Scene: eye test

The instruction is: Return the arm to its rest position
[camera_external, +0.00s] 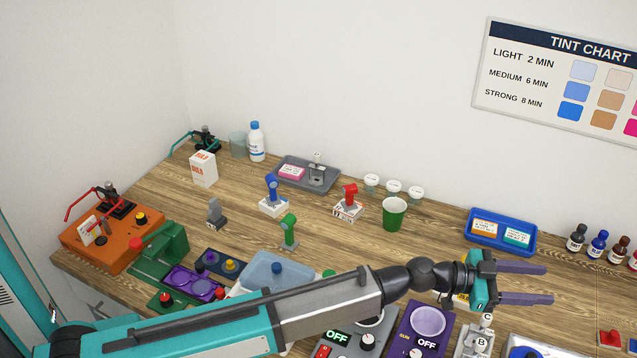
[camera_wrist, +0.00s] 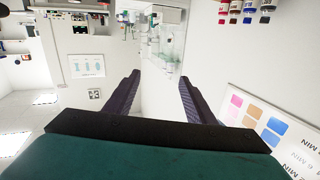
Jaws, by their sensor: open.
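My gripper (camera_external: 522,283) is at the right of centre in the external view, at the end of my arm stretched from the lower left. Its two dark purple fingers point right and are spread apart, with nothing between them. The gripper hangs above the front right part of the wooden table (camera_external: 340,250). In the wrist view my gripper (camera_wrist: 157,95) shows the same two fingers apart and empty, facing the wall and a clear rack. My arm hides part of the table front and some devices below it.
A blue tray (camera_external: 468,232) with two cards lies behind my gripper. A purple device (camera_external: 400,345) stands below the arm. A green cup (camera_external: 394,214), small coloured tools and a grey tray (camera_external: 330,185) stand farther back. Dark bottles (camera_external: 577,238) line the right.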

